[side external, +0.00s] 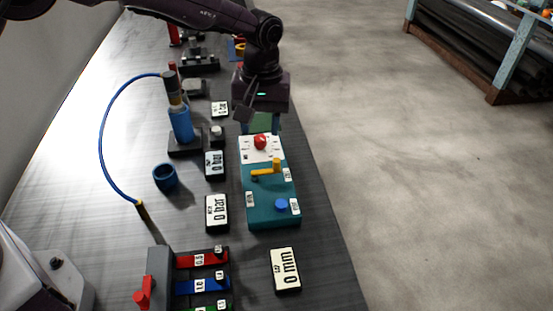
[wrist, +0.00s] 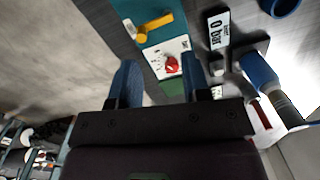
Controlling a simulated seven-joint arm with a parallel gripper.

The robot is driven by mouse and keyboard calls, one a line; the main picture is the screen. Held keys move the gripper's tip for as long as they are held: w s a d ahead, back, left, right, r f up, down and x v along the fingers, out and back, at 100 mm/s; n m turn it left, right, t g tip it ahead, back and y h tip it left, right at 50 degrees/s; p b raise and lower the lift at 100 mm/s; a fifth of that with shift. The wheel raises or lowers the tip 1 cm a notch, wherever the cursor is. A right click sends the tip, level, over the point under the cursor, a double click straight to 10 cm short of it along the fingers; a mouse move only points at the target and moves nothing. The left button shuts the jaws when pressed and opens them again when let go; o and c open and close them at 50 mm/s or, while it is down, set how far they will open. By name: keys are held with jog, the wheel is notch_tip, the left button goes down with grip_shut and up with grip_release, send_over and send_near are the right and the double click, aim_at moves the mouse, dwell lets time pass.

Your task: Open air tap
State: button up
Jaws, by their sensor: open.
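A teal box (side external: 270,211) stands on the dark table. No part is clearly labelled as the air tap. The lever lies roughly crosswise on the box, pointing left in the side view. In the wrist view the yellow lever (wrist: 153,28) is beyond the red knob (wrist: 171,64). My gripper (wrist: 160,72) is open, its two blue fingers either side of the red knob's direction. In the side view it hangs over the box's far end, apart from the lever.
A blue cylinder (side external: 181,125) with a blue hose (side external: 101,130) stands left. A blue cup (side external: 165,177) and a red-handled block (side external: 158,277) are nearer the camera.

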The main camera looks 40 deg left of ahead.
aim_at(277, 160)
jog(key=w+f+n, duration=0.1)
jog(key=f, duration=0.2)
jog(key=w+d+f+n, duration=0.1)
jog(key=f+n, duration=0.1)
jog(key=f, duration=0.2)
jog(key=w+f+n, duration=0.1)
jog(key=f, duration=0.3)
jog(key=shift+d+f+t, duration=0.2)
jog(key=shift+t, duration=0.1)
grip_shut()
